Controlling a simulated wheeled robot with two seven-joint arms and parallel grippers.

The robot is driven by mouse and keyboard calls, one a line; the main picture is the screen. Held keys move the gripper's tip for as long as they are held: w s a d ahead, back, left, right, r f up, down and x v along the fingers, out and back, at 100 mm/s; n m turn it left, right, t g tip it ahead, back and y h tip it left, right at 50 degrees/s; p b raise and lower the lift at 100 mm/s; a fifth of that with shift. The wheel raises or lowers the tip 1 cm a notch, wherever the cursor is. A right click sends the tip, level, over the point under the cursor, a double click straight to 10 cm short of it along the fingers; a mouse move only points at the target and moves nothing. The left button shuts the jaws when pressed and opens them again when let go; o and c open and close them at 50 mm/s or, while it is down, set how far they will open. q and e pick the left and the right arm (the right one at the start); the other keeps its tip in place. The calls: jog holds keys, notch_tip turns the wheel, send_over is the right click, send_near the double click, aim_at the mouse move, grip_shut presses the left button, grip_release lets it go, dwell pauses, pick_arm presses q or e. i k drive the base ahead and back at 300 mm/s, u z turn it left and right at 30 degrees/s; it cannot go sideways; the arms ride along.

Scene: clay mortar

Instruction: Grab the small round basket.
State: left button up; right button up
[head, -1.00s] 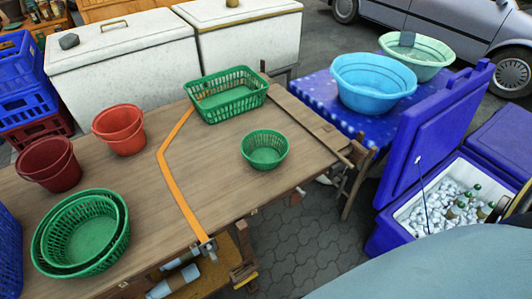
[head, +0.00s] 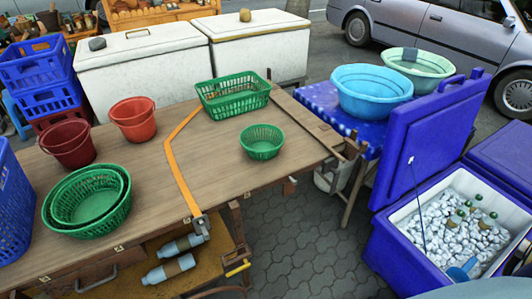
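The small round basket (head: 262,142) is green, with slatted sides and an open top. It stands upright on the right part of the wooden table (head: 215,165), near its front edge, and looks empty. Nothing touches it. Neither of my grippers shows in the head view, so I cannot see whether they are open or shut.
A green rectangular basket (head: 234,97) stands behind it. An orange strip (head: 181,165) crosses the table. A blue cooler (head: 432,135) stands open at right.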

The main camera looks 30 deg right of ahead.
aim_at(262, 144)
jog(key=u, duration=1.75)
jog(key=k, duration=1.25)
jog(key=z, duration=1.2)
jog(key=i, duration=1)
